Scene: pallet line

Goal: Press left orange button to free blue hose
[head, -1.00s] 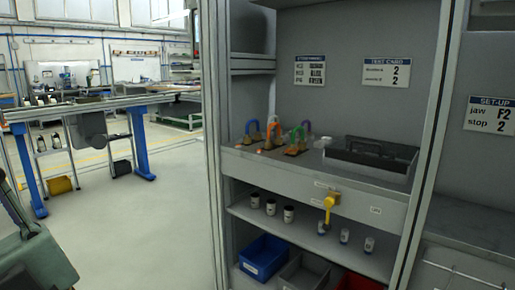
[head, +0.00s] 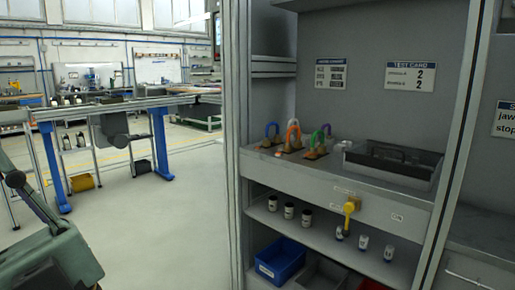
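The blue hose (head: 267,130) is a small upright loop at the left of a group of coloured loops on the grey workbench shelf. An orange loop (head: 288,134), a green loop (head: 312,138), a purple loop and a whitish loop stand close by, on brownish bases. A small bright orange spot (head: 278,154) lies at the front left of the group; it may be the left orange button, but it is too small to tell. My gripper is out of view; a grey-green part at the lower left looks like my own arm.
A grey tray (head: 428,178) sits right of the loops. A yellow handle (head: 350,206) sticks out from the shelf's front. Small jars stand on the shelf below, above a blue bin (head: 281,260). A cabinet post (head: 238,150) edges the bench; open floor lies left.

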